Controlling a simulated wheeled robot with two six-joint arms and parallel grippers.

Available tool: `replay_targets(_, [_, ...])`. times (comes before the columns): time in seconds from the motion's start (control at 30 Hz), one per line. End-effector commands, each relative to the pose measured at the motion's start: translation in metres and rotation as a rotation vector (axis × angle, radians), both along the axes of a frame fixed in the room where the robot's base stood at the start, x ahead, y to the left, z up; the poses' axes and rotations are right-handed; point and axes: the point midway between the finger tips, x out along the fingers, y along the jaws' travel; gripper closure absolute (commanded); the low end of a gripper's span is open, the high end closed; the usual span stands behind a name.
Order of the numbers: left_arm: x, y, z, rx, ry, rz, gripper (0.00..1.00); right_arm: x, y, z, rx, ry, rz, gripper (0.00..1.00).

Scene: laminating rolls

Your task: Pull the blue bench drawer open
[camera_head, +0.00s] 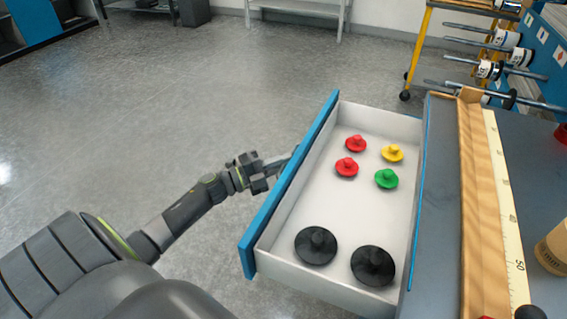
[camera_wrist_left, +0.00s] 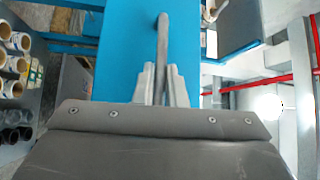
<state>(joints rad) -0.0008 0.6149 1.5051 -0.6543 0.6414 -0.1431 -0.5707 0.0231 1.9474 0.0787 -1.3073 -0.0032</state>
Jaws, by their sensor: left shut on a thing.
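The blue-fronted bench drawer (camera_head: 296,175) stands pulled well out from the bench, and its white inside shows. In the left wrist view the blue front (camera_wrist_left: 125,50) fills the upper middle. A grey bar handle (camera_wrist_left: 162,38) runs up the front. My left gripper (camera_head: 277,166) is at the outer side of the drawer front, shut on the handle. Its fingers (camera_wrist_left: 157,85) show on either side of the bar in the left wrist view. The head view mostly hides the handle behind the front. My right gripper is not in view.
The drawer holds red knobs (camera_head: 347,167), a yellow one (camera_head: 392,153), a green one (camera_head: 386,178) and black ones (camera_head: 316,245). The bench top (camera_head: 535,160) carries a ruler (camera_head: 503,190). A yellow-framed rack (camera_head: 420,45) stands behind. Open floor lies left.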

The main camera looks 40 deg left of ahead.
Motion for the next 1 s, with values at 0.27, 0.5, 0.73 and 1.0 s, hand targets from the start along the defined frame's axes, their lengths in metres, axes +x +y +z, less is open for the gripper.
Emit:
replay_targets(0.27, [-0.001,0.000,-0.001,0.001,0.002,0.001,0.74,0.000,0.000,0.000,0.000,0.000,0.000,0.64])
replay_targets(0.5, [0.000,0.000,-0.001,0.001,0.001,0.000,0.67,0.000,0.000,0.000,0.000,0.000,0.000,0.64])
replay_targets(0.73, [-0.009,0.006,-0.003,0.004,0.002,0.001,0.67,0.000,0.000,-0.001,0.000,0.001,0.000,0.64])
replay_targets(1.0, [-0.056,0.036,-0.011,0.005,0.008,0.002,0.67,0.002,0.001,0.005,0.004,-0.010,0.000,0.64])
